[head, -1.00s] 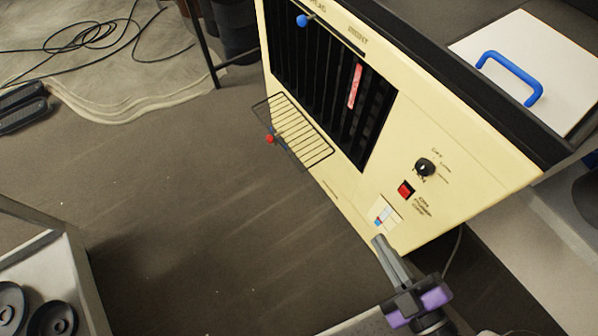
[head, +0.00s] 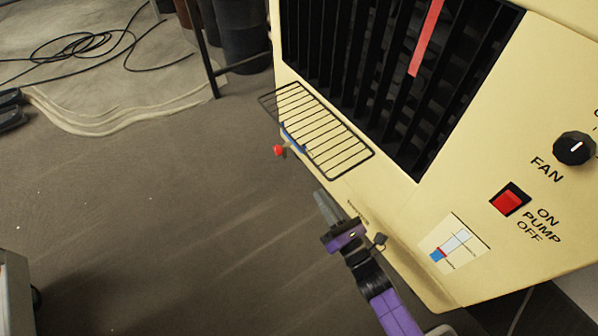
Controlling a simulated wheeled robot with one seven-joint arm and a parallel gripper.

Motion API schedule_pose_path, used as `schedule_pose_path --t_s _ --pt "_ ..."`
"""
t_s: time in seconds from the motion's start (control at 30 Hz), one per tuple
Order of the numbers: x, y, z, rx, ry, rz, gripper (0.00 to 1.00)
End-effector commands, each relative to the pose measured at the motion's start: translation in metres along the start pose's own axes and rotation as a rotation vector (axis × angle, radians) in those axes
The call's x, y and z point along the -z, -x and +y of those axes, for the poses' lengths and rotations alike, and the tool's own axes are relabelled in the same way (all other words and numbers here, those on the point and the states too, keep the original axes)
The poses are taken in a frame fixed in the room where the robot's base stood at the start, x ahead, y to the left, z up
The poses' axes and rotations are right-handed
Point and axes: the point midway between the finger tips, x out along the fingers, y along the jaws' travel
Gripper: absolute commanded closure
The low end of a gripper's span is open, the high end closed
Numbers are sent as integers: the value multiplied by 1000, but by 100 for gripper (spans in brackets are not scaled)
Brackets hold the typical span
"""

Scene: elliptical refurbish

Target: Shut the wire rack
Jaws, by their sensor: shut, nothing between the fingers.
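The wire rack (head: 330,137) is a dark metal grid that sticks out from the lower front of a cream cooler (head: 440,205), below its black louvres. It is folded down, open. A red knob (head: 279,150) shows beside the rack's left edge, with a blue part near it under the rack. My gripper (head: 322,203) is shut and empty. In the picture it is just below the rack's near end, close to the cooler's lower edge, and looks apart from the rack. My purple and black wrist runs down to the right behind it.
The louvre grille (head: 390,70) has a red strip on it. A black fan knob (head: 574,148) and a red pump switch (head: 509,199) are at right. Black cables (head: 90,45) lie on a mat at upper left.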

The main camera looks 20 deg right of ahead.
Motion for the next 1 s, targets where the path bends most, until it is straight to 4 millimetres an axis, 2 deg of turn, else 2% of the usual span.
schedule_pose_path --t_s 0.03,0.07,0.27,0.47,0.9,1.0 --pt "18 -8 -8 -10 56 -10 100" --pt "23 -12 -10 -13 88 -13 100" --pt "34 -28 -13 -29 207 -29 100" --pt "33 -47 -12 -32 220 -32 100" --pt "32 -130 -10 -30 217 -31 100" --pt "12 -132 -5 -30 219 -31 100"
